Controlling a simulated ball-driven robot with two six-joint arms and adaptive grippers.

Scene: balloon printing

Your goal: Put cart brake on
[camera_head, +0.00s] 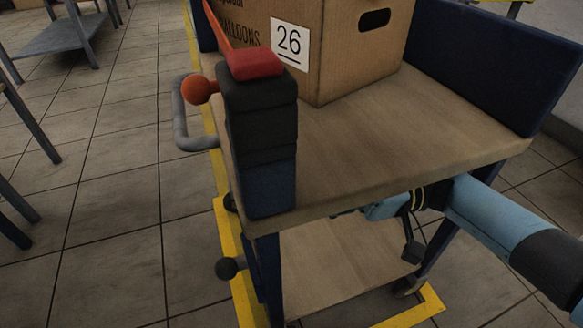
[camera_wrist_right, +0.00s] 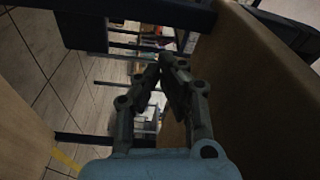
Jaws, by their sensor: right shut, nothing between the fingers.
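The cart has a wooden top (camera_head: 420,125), a lower shelf (camera_head: 340,265) and dark blue end panels. An orange ball knob (camera_head: 200,90) sits beside the post, above a grey bent handle (camera_head: 183,125). I cannot tell which part is the brake. My right arm reaches under the near edge of the top. My right gripper (camera_wrist_right: 167,72) is shut and empty, between two wooden boards in the right wrist view.
A cardboard box (camera_head: 350,50) marked 26 stands on the cart top. Yellow floor tape (camera_head: 232,250) runs around the cart. Tables with grey legs (camera_head: 75,40) stand at the left. The tiled floor between them and the cart is clear.

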